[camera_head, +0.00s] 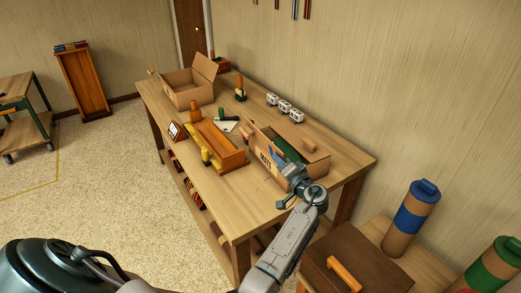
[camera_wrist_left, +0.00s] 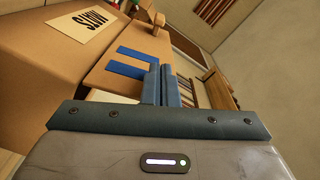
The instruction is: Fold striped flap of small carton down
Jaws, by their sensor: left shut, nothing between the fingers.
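An open cardboard carton (camera_head: 318,160) with a lettered label stands at the near right part of the workbench. In the left wrist view its tan side (camera_wrist_left: 40,58) carries the label (camera_wrist_left: 84,24). A cardboard flap with blue stripes (camera_wrist_left: 130,52) shows just ahead of my fingers. My left gripper (camera_head: 280,160) is at the near side of this carton, its blue fingers (camera_wrist_left: 161,72) shut with nothing between them. The fingers overlap the flap in the view; I cannot tell whether they touch it. The gripper hides part of the carton. My right gripper is not in view.
A larger open carton (camera_head: 184,93) stands at the back left of the workbench (camera_head: 262,206). A wooden tray (camera_head: 224,155) with a yellow-handled tool, and white blocks (camera_head: 285,107), lie between. Two tall cylinders (camera_head: 411,212) and a brown case (camera_head: 345,262) are at the right.

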